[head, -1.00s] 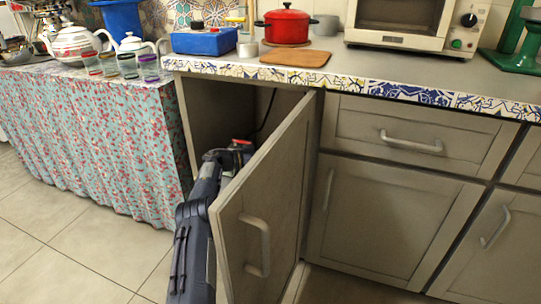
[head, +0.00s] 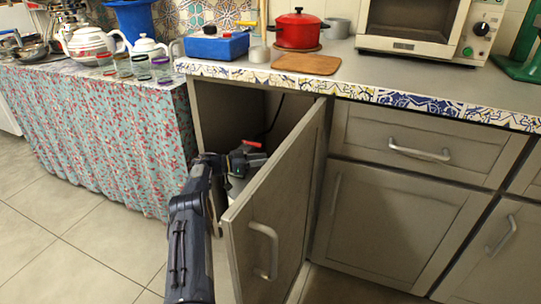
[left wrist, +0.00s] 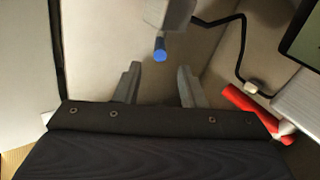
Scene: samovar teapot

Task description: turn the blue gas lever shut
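The blue-ended gas lever (left wrist: 160,48) shows in the left wrist view, at the lower end of a light grey block (left wrist: 168,12). My left gripper (left wrist: 158,84) is open, and its two grey fingers point toward the lever from either side of its line. The lever appears beyond the fingertips, with nothing between the fingers. In the head view my left gripper (head: 246,160) is inside the open cabinet, behind the door's edge; its fingers are hard to make out there. The blue lever does not show in the head view. My right gripper is not in view.
The open cabinet door (head: 275,205) stands close to the right of my left arm. A red cylindrical part (left wrist: 250,108) and a black hose (left wrist: 240,60) lie right of the fingers. The red part also shows in the head view (head: 252,144). A flowered curtain (head: 100,140) hangs left.

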